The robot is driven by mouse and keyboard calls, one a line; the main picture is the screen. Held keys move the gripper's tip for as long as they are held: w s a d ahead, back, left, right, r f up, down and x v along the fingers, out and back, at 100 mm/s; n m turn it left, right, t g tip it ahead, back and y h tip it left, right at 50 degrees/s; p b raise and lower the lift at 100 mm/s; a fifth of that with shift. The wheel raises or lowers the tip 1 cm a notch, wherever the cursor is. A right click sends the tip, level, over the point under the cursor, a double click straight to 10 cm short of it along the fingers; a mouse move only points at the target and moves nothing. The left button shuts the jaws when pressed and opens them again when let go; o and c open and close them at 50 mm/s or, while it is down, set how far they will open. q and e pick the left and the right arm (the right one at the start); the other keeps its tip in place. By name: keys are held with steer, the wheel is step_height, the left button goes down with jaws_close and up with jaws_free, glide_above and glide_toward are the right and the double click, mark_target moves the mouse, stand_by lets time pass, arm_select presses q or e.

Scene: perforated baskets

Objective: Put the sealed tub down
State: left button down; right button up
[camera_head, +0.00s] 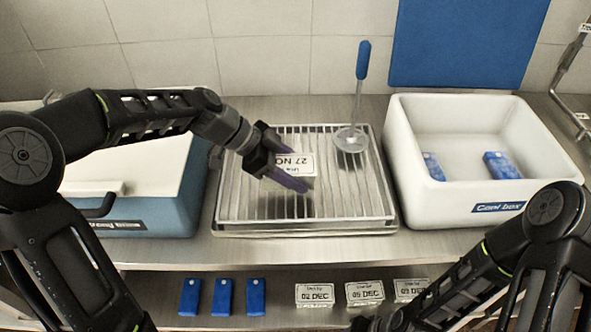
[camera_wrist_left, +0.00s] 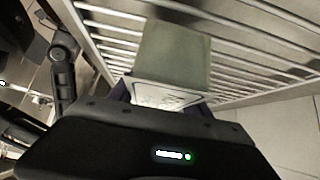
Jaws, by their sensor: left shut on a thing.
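The sealed tub (camera_head: 303,166) carries a white label reading "27 NO", the rest cut off by my gripper. My left gripper (camera_head: 288,172) is shut on it, above the wire rack (camera_head: 348,205) in the head view. In the left wrist view the tub (camera_wrist_left: 173,55) shows a grey-green face and part of its label, with rack bars behind it. I cannot tell whether the tub touches the bars. My right arm shows at the lower right of the head view, but its fingers cannot be made out.
A blue-handled ladle-like tool (camera_head: 362,75) stands on the rack's back right. A white cool box (camera_head: 425,200) with blue packs is at right, a blue-and-white box (camera_head: 180,200) at left. Blue packs (camera_head: 222,297) and dated tubs (camera_head: 365,293) sit on the lower shelf.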

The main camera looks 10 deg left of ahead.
arm_select(q)
steer(key=shift+f, duration=0.15)
steer(key=shift+c, duration=2.4)
jaws_free()
